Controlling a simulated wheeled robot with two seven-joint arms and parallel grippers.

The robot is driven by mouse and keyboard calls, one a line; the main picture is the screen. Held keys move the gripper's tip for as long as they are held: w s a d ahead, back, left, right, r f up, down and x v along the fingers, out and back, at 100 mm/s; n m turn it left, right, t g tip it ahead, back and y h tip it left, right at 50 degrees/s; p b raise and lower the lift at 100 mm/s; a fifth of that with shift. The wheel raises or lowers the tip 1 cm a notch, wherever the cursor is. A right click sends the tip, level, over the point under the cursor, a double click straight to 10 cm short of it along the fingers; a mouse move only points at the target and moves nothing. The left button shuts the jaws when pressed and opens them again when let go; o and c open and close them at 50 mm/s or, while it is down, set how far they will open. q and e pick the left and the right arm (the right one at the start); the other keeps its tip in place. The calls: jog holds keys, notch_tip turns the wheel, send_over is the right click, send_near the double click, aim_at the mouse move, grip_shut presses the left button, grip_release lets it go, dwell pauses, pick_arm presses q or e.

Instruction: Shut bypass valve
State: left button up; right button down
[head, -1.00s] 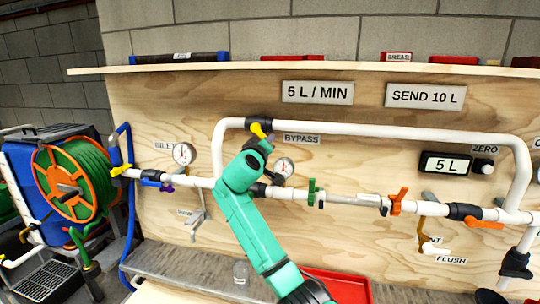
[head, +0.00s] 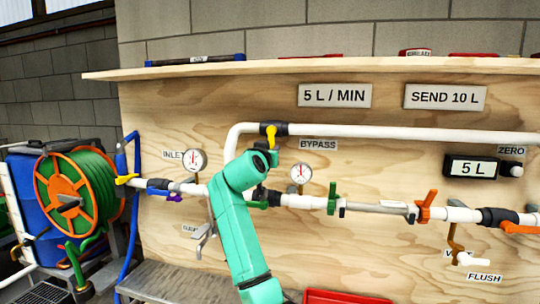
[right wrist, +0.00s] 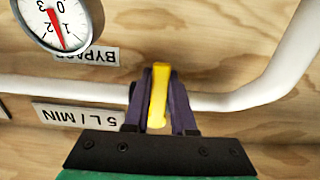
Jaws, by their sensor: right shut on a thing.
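The bypass valve's yellow handle (head: 271,135) is on the upper white pipe, left of the BYPASS label (head: 318,144). It hangs straight down, across the horizontal pipe. My right gripper (head: 272,152) reaches up to it from below, partly hidden by my teal wrist. In the right wrist view, which is upside down, the gripper's two dark purple fingers (right wrist: 160,98) stand on either side of the yellow handle (right wrist: 158,90) and are shut on it. The valve body is mostly hidden there. My left gripper is not in view.
A pressure gauge (head: 300,173) sits right of my wrist, and another gauge (head: 194,160) sits left of it. The lower pipe (head: 300,201) carries a green handle (head: 332,197) and an orange handle (head: 427,206). A hose reel (head: 75,192) stands at the left.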

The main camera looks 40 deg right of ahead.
jog(key=shift+r, duration=0.2)
dwell(0.3)
jog(key=c, duration=0.7)
grip_release()
jog(key=shift+a, duration=0.1)
jog(key=shift+c, duration=0.2)
jog(key=shift+w+f, duration=0.1)
jog(key=b+v, duration=0.4)
jog(key=v, duration=1)
jog(key=shift+a, duration=0.2)
